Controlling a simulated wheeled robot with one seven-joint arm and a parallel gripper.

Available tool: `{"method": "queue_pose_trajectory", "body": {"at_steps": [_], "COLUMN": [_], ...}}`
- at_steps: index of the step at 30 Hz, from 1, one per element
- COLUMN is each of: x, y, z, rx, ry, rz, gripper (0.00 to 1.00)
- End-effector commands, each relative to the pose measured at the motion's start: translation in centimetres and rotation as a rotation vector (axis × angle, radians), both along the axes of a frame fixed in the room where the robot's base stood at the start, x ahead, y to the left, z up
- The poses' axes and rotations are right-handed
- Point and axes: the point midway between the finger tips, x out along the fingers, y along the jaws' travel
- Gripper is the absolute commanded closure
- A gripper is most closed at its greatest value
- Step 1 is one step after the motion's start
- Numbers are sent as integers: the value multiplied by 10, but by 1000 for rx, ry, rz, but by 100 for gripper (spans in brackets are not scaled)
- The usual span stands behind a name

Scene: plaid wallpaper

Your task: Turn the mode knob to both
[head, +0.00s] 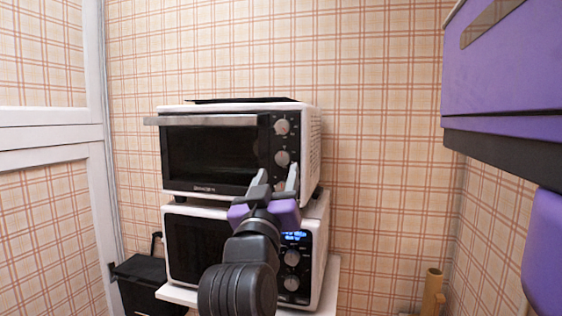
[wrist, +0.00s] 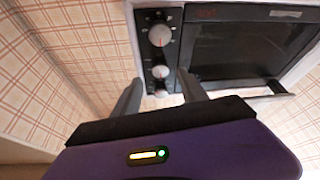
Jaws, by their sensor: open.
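A white toaster oven with a black front (head: 215,150) stands on top of a microwave. Its right panel has a column of round silver knobs: a top knob (head: 282,127), a middle knob (head: 281,158), and a lower one hidden behind my gripper in the head view. The wrist view is upside down and shows the lower knob (wrist: 160,35), the middle knob (wrist: 160,72) and the top knob (wrist: 160,92). The labels are too small to read, so I cannot tell which is the mode knob. My gripper (head: 277,172) is open and empty in front of the panel, fingers pointing up toward it.
The oven's door handle (head: 205,120) sticks out along the top of its door. The microwave (head: 190,245) below has a lit display and its own knobs. Purple cabinetry (head: 505,75) juts in at the right. A black bin (head: 140,285) stands at lower left.

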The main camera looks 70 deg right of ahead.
Motion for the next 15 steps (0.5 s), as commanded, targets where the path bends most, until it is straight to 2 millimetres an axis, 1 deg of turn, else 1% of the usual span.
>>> {"method": "queue_pose_trajectory", "body": {"at_steps": [1,6,10,15], "x": [1,4,6,7], "y": [-8,-30,-40,-44], "z": [7,15,19,19], "rx": [-1,0,-2,-2], "ry": [0,0,0,-1], "rz": [-3,-2,0,2], "gripper": [50,50,50,50]}}
